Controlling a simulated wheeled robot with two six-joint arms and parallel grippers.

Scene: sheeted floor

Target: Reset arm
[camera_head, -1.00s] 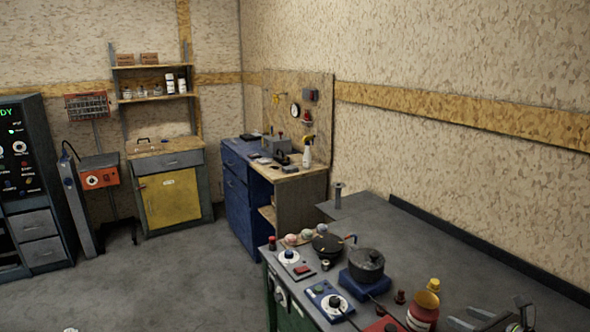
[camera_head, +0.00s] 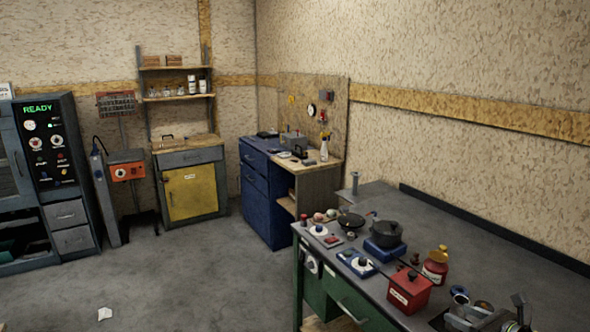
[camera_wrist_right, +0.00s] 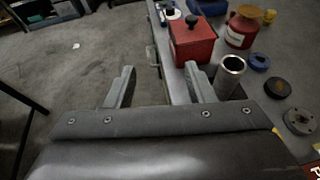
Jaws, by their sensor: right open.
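My right gripper (camera_head: 490,317) shows at the bottom right corner of the head view, over the near end of the grey workbench. In the right wrist view its two grey fingers (camera_wrist_right: 160,88) stand wide apart with nothing between them. The right finger is near a red box (camera_wrist_right: 192,40) and an upright metal cylinder (camera_wrist_right: 231,70) on the bench; I cannot tell whether it touches either. The left finger is over the grey floor. My left gripper is in neither view.
The workbench (camera_head: 480,250) holds a black pot (camera_head: 387,234), a red box (camera_head: 404,291), a red-and-yellow container (camera_head: 435,268) and small parts. A blue cabinet (camera_head: 266,200), a yellow-doored cabinet (camera_head: 193,193) and a READY machine (camera_head: 55,150) line the back. The floor (camera_head: 190,275) is mostly open.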

